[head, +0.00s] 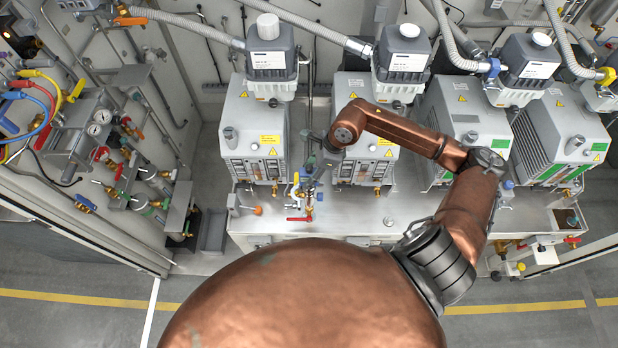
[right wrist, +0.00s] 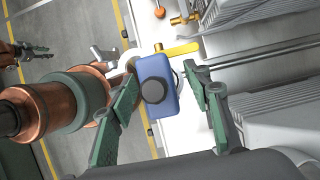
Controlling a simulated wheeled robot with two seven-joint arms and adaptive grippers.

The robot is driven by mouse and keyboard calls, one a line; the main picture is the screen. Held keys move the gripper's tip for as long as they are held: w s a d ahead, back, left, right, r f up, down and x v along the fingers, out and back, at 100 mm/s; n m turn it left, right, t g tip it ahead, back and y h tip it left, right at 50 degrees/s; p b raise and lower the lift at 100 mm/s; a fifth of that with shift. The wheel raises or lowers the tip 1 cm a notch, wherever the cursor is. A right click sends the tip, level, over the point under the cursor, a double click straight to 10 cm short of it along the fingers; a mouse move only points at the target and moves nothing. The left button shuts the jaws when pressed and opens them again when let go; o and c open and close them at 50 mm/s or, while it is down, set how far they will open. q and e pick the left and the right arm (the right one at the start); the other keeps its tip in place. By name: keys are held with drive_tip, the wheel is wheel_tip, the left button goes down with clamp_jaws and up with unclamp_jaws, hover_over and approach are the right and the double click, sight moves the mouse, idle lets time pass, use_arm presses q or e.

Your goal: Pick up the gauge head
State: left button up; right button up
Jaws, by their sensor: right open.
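The gauge head appears to be the blue, rounded box with a dark round face (right wrist: 154,86) in the right wrist view. My right gripper (right wrist: 163,92) is open, with one green finger on each side of the box. The box lies between the fingers, with a visible gap at the right finger; I cannot tell whether the left finger touches it. In the head view my right gripper (head: 314,165) is small, above the valve cluster between two pumps, and the gauge head cannot be made out clearly. A small jaw-like part, possibly my left gripper (right wrist: 32,50), shows at the upper left of the wrist view.
A yellow lever (right wrist: 181,49) sits just beyond the blue box. Grey pumps (head: 254,130) stand in a row on a metal bench (head: 355,212). A red-handled valve (head: 299,219) is at the bench's front. Hoses and gauges (head: 95,129) crowd the left wall.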

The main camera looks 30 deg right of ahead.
sight(303, 179)
drive_tip(key=x, duration=0.1)
drive_tip(key=p+x, duration=0.1)
drive_tip(key=x, duration=0.1)
drive_tip(key=shift+w+a, duration=0.15)
drive_tip(key=shift+a, duration=0.25)
drive_tip(key=shift+f, duration=0.45)
drive_tip(key=c, duration=0.6)
use_arm(q)
drive_tip(key=shift+w+r, duration=0.65)
drive_tip(key=shift+r, duration=0.3)
use_arm(e)
clamp_jaws()
drive_tip(key=shift+w+r, duration=0.1)
